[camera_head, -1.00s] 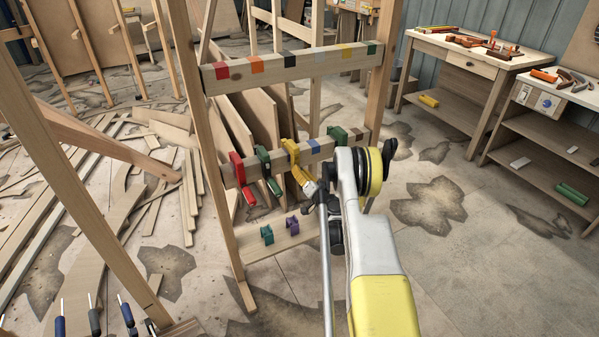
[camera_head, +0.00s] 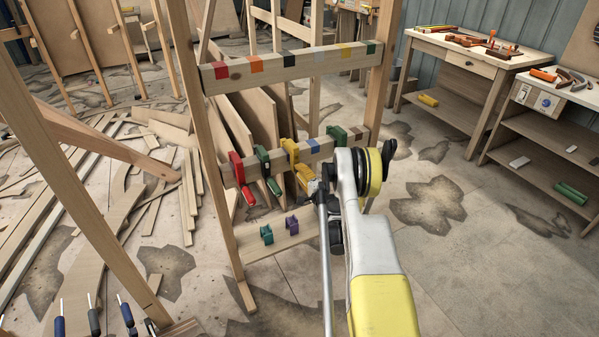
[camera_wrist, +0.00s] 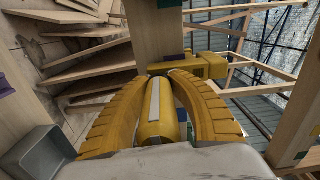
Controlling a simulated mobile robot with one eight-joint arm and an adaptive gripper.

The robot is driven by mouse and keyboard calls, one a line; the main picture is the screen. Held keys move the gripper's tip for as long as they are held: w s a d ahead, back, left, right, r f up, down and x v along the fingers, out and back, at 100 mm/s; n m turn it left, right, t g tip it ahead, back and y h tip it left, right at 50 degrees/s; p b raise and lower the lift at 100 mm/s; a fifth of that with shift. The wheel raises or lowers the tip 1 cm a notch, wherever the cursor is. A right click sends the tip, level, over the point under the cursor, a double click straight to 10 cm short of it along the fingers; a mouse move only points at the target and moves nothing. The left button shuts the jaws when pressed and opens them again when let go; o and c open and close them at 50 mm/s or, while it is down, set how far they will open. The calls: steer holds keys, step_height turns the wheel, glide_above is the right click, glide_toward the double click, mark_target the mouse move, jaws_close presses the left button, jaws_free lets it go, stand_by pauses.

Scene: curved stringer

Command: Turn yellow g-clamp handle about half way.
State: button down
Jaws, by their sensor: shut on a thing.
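The yellow g-clamp (camera_head: 290,150) hangs on the lower coloured-square rail of the wooden rack, between a green clamp and my arm. Its yellow body also shows at the top of the wrist view (camera_wrist: 205,67). My gripper (camera_head: 305,177) is just below and right of it. In the wrist view, the ribbed yellow fingers of my gripper (camera_wrist: 170,75) curve around both sides of the clamp's yellow handle (camera_wrist: 157,115), a cylinder with a pale stripe. The fingers are shut on the handle. The fingertips' exact contact is partly hidden.
Teal (camera_head: 267,234) and purple (camera_head: 292,223) pieces sit on the lower board. Rack posts stand either side; open floor lies right.

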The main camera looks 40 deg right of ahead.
steer(key=shift+m, duration=0.4)
steer(key=c, duration=1.2)
jaws_free()
